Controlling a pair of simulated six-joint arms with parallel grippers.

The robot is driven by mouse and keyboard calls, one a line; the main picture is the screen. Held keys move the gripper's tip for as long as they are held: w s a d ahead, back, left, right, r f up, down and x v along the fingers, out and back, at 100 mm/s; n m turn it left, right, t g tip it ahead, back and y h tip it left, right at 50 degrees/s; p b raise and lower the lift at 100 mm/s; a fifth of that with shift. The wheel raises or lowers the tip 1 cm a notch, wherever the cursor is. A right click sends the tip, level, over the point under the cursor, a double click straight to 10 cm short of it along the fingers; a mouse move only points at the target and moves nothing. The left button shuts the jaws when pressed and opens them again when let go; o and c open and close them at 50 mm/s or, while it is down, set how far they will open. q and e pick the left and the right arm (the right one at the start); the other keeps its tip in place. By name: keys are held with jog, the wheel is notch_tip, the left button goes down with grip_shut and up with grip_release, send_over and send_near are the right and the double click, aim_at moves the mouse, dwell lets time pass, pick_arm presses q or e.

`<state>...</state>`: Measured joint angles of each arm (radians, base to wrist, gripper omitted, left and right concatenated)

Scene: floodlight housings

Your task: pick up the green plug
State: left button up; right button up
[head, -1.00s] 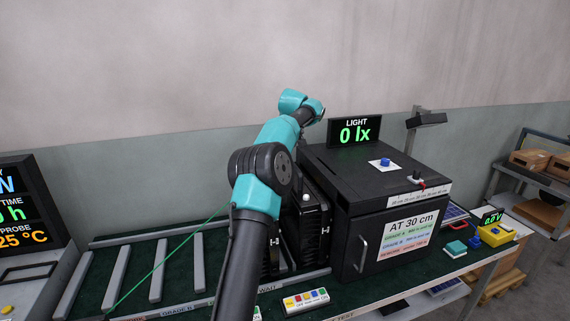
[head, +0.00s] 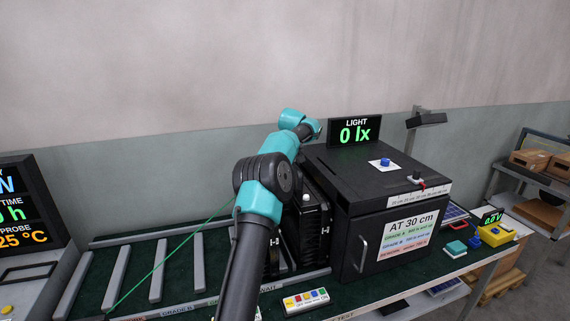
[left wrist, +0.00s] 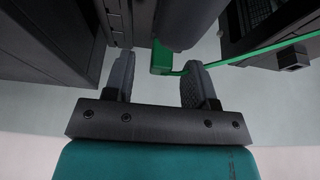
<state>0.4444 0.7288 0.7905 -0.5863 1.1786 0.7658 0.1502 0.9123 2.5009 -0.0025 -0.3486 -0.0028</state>
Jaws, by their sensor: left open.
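The green plug (left wrist: 160,58) shows in the left wrist view as a small green block with a green cable (left wrist: 265,47) running off to the right. It sits just beyond my left gripper (left wrist: 160,80), between the lines of its two dark fingers and nearer the right one. The fingers are apart and nothing is clamped between them. In the head view the plug and the fingertips are hidden behind my arm and the black housings; only the thin green cable (head: 165,262) shows. My right gripper is in neither view.
Black finned housings (head: 305,225) stand close beside my left arm. A large black test box (head: 340,185) with a light display (head: 354,132) stands to their right. Slatted rails (head: 157,268) lie at the left. A button strip (head: 306,300) is at the front edge.

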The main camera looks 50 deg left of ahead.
pick_arm(q)
jog(key=shift+w+a+f, duration=0.1)
jog(key=shift+a+f, duration=0.15)
jog(key=shift+f, duration=0.3)
jog(key=shift+c, duration=0.5)
grip_shut()
